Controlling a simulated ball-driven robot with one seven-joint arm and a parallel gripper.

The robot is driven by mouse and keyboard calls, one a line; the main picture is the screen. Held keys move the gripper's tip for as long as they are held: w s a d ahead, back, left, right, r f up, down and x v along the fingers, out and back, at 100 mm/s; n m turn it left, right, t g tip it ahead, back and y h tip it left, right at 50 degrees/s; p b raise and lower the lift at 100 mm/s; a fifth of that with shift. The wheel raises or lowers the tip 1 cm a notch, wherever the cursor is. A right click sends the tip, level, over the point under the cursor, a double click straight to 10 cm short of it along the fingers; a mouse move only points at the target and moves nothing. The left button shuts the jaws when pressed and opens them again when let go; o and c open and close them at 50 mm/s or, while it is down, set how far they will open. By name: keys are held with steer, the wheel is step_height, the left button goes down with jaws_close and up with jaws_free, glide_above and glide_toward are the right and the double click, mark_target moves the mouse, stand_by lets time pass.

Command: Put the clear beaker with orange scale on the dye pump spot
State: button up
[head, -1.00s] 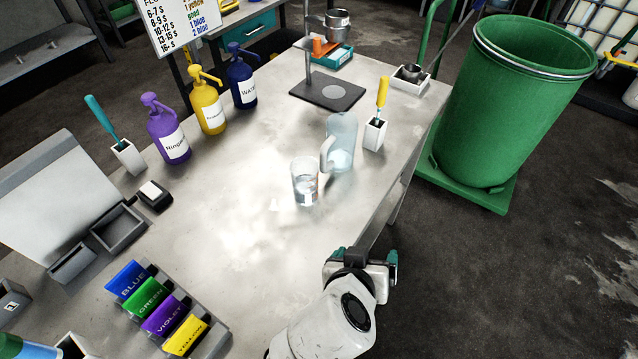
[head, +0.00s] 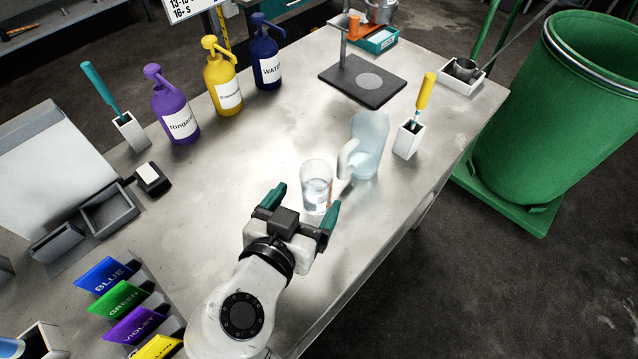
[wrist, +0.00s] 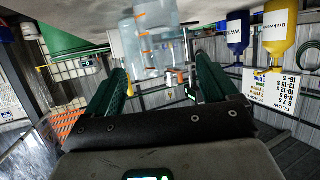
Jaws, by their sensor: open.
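The clear beaker with orange scale (head: 317,180) stands upright on the steel table; its orange marks also show in the wrist view (wrist: 151,50), where the picture is upside down. My gripper (head: 307,198) is open with its green fingers pointing at the beaker. In the wrist view the beaker lies ahead between the fingertips; I cannot tell whether they reach past its near side. No grip on it shows. Pump bottles stand at the back left: purple (head: 174,112), yellow (head: 224,82) and blue, labelled WATER (head: 266,58). No marked dye pump spot is clear.
A clear jug (head: 370,145) stands close behind and right of the beaker. A white holder (head: 408,140) with a yellow-handled tool is beyond it. A stand with a dark base (head: 345,88) is at the back. Bare tabletop lies between the beaker and bottles.

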mark_target(310, 189)
steer(key=shift+a+p+x, duration=0.1)
steer(key=shift+p+x, duration=0.2)
steer(key=shift+x, duration=1.45)
steer(key=shift+a+p+x, duration=0.15)
steer(key=shift+p+x, duration=0.15)
steer(key=shift+x, duration=1.45)
steer(key=shift+w, duration=0.1)
steer(key=shift+r, duration=0.1)
steer(key=c, duration=1.2)
steer(key=shift+r, duration=0.1)
